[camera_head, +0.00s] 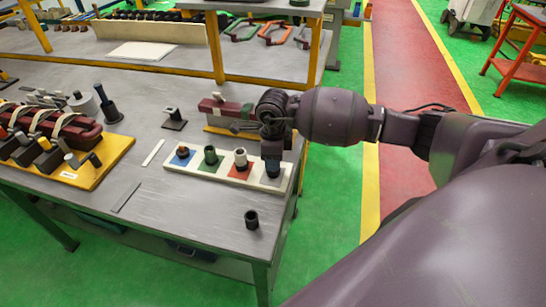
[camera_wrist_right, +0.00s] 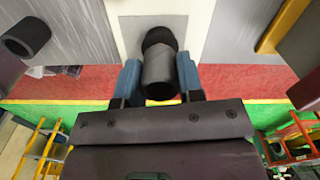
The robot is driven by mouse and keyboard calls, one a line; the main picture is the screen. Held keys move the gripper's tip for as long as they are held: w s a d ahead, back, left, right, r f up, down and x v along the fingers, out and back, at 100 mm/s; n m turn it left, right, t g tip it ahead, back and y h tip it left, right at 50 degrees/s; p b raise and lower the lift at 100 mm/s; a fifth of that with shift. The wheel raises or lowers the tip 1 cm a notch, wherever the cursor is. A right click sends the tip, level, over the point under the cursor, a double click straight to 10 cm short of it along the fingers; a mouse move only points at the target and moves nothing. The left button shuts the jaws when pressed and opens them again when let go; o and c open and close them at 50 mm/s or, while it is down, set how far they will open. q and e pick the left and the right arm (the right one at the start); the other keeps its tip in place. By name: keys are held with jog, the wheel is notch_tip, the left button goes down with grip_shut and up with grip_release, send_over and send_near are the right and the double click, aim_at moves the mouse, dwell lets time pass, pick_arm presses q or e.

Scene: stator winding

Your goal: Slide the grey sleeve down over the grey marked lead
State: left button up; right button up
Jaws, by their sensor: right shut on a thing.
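My right gripper (camera_head: 272,152) is above the right end of a white board (camera_head: 223,180). Its blue-grey fingers (camera_wrist_right: 160,82) are shut on the sides of a grey sleeve (camera_wrist_right: 161,72). The sleeve shows as a short grey cylinder with a dark open end towards the wrist camera. A black rounded part (camera_wrist_right: 159,37) shows just beyond the sleeve, over the grey square (camera_wrist_right: 130,32) of the board. The grey lead itself is not clearly visible, so I cannot tell whether the sleeve is around it. My left gripper is out of view.
Blue, green and red squares with upright pieces (camera_head: 210,155) stand in a row left of the gripper. A loose black sleeve (camera_head: 251,219) stands near the table's front edge. A wound stator piece (camera_head: 50,130) on a yellow base is at the left.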

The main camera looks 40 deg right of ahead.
jog(key=o, duration=1)
notch_tip(320, 180, up, 11)
jog(key=shift+f, duration=0.1)
dwell(0.6)
